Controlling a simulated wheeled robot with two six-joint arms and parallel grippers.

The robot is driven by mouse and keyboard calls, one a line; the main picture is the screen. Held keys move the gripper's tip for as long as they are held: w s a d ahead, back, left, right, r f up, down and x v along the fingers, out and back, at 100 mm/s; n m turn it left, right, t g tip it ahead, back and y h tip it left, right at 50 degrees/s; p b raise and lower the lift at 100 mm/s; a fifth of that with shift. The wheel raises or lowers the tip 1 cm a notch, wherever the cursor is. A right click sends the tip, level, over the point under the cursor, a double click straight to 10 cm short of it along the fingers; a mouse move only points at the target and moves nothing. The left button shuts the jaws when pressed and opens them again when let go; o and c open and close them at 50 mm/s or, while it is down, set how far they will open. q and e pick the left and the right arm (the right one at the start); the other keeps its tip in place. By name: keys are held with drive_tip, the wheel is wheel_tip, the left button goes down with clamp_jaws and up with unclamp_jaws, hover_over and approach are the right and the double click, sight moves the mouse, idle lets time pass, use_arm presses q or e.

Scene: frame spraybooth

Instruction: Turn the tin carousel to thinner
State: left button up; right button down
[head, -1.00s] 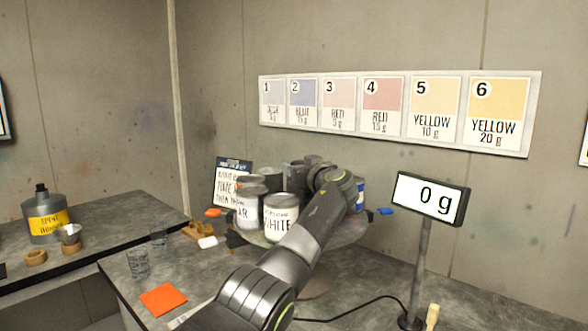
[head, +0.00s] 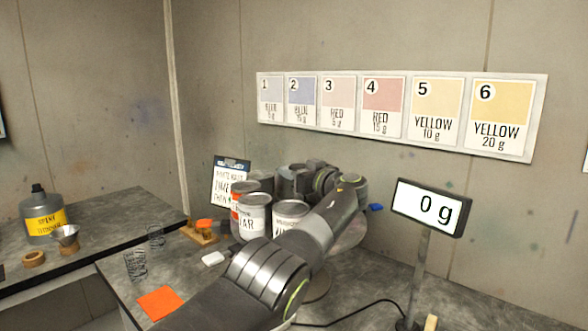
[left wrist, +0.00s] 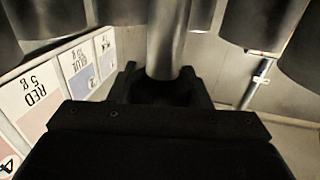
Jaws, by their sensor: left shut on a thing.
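The tin carousel (head: 352,236) stands on the bench with several tins around its middle. A tin whose visible label letters end in "AR" (head: 252,217) and a tin with a partly hidden label (head: 290,212) face me. An orange-marked tin (head: 237,188) stands behind them. My left gripper (head: 293,180) is among the tins, shut on a dark upright post (left wrist: 168,40), with tins on both sides in the left wrist view. I cannot read a thinner label on the carousel. My right gripper is out of view.
A scale display (head: 428,207) reading 0 g stands at right. A clipboard (head: 230,183) is behind the carousel. Clear cups (head: 136,266) and an orange square (head: 160,302) lie left. A spent thinner can (head: 43,214) and funnel (head: 66,234) stand on the side bench.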

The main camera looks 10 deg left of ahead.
use_arm(q)
drive_tip(key=shift+f, duration=0.1)
idle(0.4)
drive_tip(key=o, duration=1.4)
drive_tip(key=shift+s+d+f+b, duration=0.1)
drive_tip(key=shift+s+d+b, duration=0.1)
drive_tip(key=shift+d+b, duration=0.25)
drive_tip(key=shift+s+d+b, duration=0.5)
drive_tip(key=shift+s+b, duration=0.05)
drive_tip(key=shift+b, duration=0.35)
drive_tip(key=b+v, duration=0.2)
drive_tip(key=v, duration=0.7)
drive_tip(key=shift+s+d+b, duration=0.15)
drive_tip(key=shift+d+b, duration=0.1)
drive_tip(key=shift+b, duration=0.15)
